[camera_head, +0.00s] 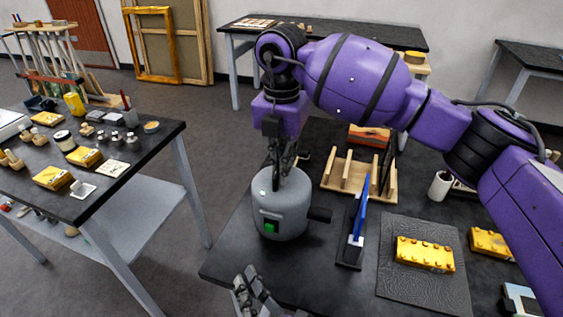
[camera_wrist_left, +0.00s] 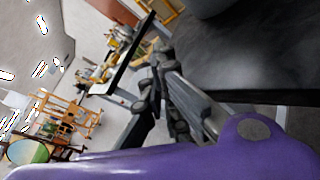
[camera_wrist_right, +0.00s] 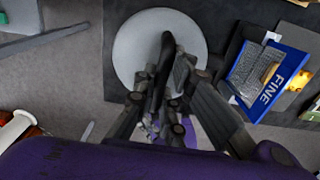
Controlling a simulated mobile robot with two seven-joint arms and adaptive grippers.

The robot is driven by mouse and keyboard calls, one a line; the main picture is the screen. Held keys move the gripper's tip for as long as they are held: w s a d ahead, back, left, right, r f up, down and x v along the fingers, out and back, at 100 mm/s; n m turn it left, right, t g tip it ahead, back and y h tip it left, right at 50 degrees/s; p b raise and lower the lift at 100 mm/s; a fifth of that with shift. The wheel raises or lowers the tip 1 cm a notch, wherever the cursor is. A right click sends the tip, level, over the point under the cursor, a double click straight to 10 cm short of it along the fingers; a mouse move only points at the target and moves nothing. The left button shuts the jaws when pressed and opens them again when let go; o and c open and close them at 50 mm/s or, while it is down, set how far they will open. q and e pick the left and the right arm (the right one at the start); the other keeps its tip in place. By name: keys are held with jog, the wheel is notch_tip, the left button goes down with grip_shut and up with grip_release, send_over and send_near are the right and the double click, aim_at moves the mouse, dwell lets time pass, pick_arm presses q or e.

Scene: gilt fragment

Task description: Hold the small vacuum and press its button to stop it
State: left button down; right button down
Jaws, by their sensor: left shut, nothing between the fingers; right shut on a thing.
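The small vacuum (camera_head: 290,207) is a grey canister standing upright near the left edge of the dark table. Its green button (camera_head: 271,227) is low on the side facing me, and a dark stub sticks out to the right. My right gripper (camera_head: 281,165) points down from above and is shut on the vacuum's black handle. The right wrist view shows the round grey lid (camera_wrist_right: 130,45) and the black handle (camera_wrist_right: 166,52) between the fingers. My left gripper (camera_head: 256,290) is shut and empty at the table's front edge, below the button and apart from the vacuum. It also shows in the left wrist view (camera_wrist_left: 158,72).
Right of the vacuum stand a blue sanding block marked FINE (camera_wrist_right: 277,84) and a wooden rack (camera_head: 341,182). A yellow fragment (camera_head: 425,254) lies on a grey mat (camera_head: 400,285). A side table (camera_head: 150,140) with small items stands left, across a floor gap.

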pick_arm(q)
jog(key=shift+w+d+r, duration=0.1)
jog(key=shift+w+d, duration=0.35)
jog(key=shift+w, duration=0.9)
jog(key=shift+w+d+f, duration=0.1)
jog(key=shift+w+d, duration=0.35)
jog(key=shift+w, duration=0.85)
jog(key=shift+w+d+r, duration=0.1)
jog(key=shift+w+d, duration=0.35)
jog(key=shift+w, duration=0.9)
jog(key=shift+w, duration=0.1)
jog(key=shift+w+d, duration=0.15)
jog(key=shift+w, duration=0.35)
jog(key=shift+s, duration=0.6)
jog(key=shift+s+a, duration=0.35)
jog(key=shift+s, duration=0.6)
jog(key=shift+s+a, duration=0.4)
jog(key=shift+s, duration=0.55)
jog(key=shift+s+a, duration=0.35)
jog(key=shift+s, duration=0.6)
